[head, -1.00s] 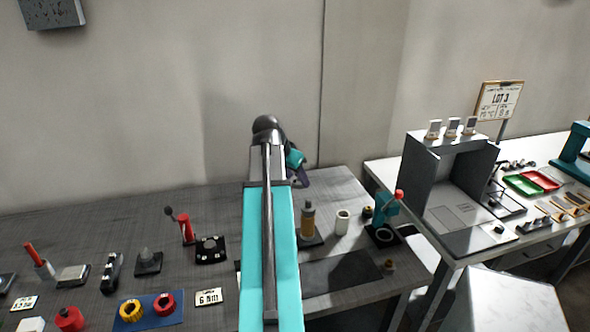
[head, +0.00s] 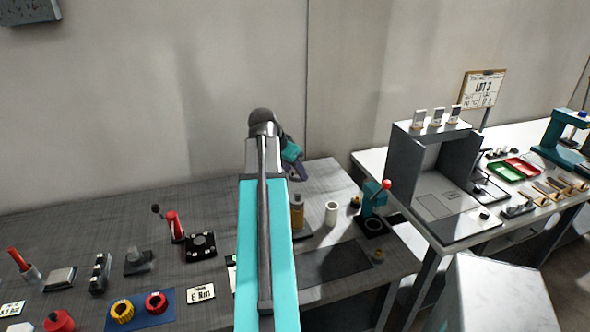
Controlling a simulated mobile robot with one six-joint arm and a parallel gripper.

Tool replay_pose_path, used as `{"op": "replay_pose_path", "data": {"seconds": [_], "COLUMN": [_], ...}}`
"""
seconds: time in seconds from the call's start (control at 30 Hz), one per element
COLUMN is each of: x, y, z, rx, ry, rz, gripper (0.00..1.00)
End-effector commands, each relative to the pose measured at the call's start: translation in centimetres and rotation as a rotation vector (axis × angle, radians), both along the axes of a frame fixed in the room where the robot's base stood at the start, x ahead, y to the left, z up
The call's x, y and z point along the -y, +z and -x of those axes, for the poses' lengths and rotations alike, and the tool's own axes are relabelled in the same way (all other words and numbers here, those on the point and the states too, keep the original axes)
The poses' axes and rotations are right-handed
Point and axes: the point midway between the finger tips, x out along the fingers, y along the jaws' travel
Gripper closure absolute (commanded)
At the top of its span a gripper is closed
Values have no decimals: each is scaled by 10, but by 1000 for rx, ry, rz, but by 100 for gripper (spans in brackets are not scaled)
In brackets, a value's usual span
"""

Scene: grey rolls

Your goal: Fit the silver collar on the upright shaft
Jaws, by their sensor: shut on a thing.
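My arm reaches away from me over the grey table, and my gripper (head: 297,172) is at its far end, dark and partly behind my own arm. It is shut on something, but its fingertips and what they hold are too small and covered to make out. An upright post with an orange-brown body (head: 297,214) stands on a dark base just in front of and below the gripper. It looks like the shaft, and its left side is close to my arm's edge. I cannot pick out the silver collar anywhere.
A white cylinder (head: 331,212) stands right of the post. A teal press with a red knob (head: 373,197) is farther right. A dark mat (head: 335,263) lies clear in front. Red and yellow rings (head: 122,310) and several small fixtures are on the left.

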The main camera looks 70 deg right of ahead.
Motion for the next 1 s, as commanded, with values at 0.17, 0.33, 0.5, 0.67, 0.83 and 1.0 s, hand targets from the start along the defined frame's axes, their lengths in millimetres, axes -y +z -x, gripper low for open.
{"op": "replay_pose_path", "data": {"seconds": [0.17,0.33,0.5,0.67,0.83,1.0], "x": [0,0,0,1,1,1], "y": [-13,-23,-35,-43,-48,-49], "z": [0,1,1,1,1,2], "rx": [0,0,-1,-1,0,0], "ry": [-1,-1,-1,-1,-2,-2], "rz": [1,1,1,1,1,1], "gripper": [86,86,86,86,86,86]}}
